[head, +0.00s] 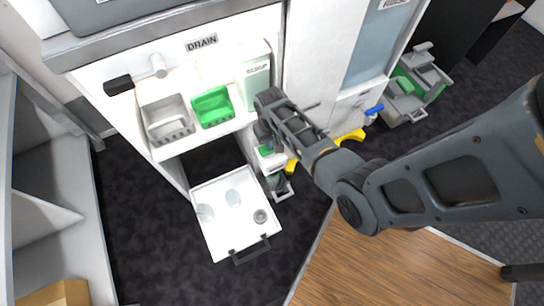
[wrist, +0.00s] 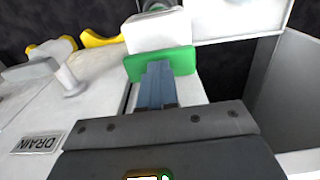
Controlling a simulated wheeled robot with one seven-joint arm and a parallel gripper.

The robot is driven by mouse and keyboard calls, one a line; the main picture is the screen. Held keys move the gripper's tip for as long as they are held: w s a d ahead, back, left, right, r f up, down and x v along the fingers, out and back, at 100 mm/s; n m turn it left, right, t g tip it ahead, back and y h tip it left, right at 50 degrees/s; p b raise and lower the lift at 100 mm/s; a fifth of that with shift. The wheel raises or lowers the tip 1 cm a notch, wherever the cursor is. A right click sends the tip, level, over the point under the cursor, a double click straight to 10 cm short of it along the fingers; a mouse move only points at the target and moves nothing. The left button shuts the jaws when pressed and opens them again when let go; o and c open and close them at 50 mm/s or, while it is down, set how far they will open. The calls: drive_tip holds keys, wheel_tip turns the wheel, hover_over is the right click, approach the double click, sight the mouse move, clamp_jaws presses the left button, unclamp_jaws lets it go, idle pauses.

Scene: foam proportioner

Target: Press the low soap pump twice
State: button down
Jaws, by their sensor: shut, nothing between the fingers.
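A small white unit with a green part (head: 266,151) sits low on the front of the white cabinet in the head view; it appears to be the low soap pump. In the wrist view its green plate (wrist: 183,62) and white body (wrist: 153,31) are straight ahead of my fingers. My gripper (head: 267,136) is shut and empty, just above the green part. In the wrist view the closed fingertips (wrist: 158,70) overlap the green plate; I cannot tell whether they touch it. My gripper and arm hide part of the unit in the head view.
A grey basket (head: 166,122) and a green basket (head: 212,106) are on the cabinet. Below, a white drawer (head: 212,228) stands pulled out. A black-handled lever (head: 120,84) is beside the DRAIN label (head: 201,42). Yellow handles (head: 349,137) and a blue handle (head: 374,109) lie right.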

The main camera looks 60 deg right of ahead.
drive_tip(key=shift+f+b, duration=0.9)
drive_tip(key=shift+f, duration=0.4)
drive_tip(key=shift+r, duration=0.15)
drive_tip(key=shift+r+p, duration=2)
drive_tip(key=shift+p, duration=0.2)
drive_tip(key=shift+f, duration=0.25)
drive_tip(key=shift+f+b, duration=1.65)
drive_tip(key=shift+f, duration=0.2)
drive_tip(key=shift+r+p, duration=2.05)
drive_tip(key=shift+p, duration=0.05)
